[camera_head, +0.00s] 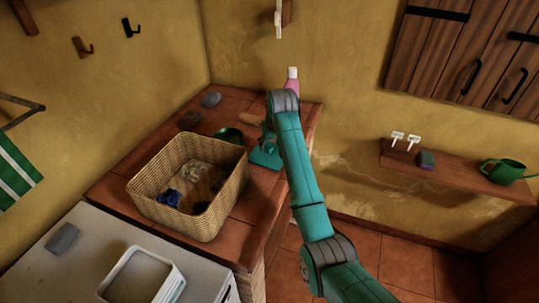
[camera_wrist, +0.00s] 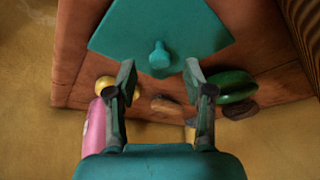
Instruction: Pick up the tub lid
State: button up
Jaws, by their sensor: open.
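A flat teal piece with a small round knob, which looks like the tub lid (camera_wrist: 160,25), lies on the tiled counter in the wrist view. In the head view the lid (camera_head: 265,158) shows beside the wicker basket, partly hidden by my arm. My gripper (camera_wrist: 159,74) is open, with one fingertip on each side of the knob's line. The knob sits between or just beyond the tips; I cannot tell the exact depth. Nothing is held. In the head view the jaws are mostly hidden behind my arm.
A wicker basket (camera_head: 218,212) holding a blue item stands left of the lid. A dark green round dish (camera_wrist: 233,86), a pink bottle (camera_wrist: 95,128) and a yellow ball (camera_wrist: 104,86) are close to my jaws. A white tub (camera_head: 112,285) stands on the pale worktop.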

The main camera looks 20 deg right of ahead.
aim_at(270, 147)
jog(key=shift+x, duration=1.5)
jog(key=shift+s, duration=0.1)
grip_shut()
notch_tip(270, 147, up, 10)
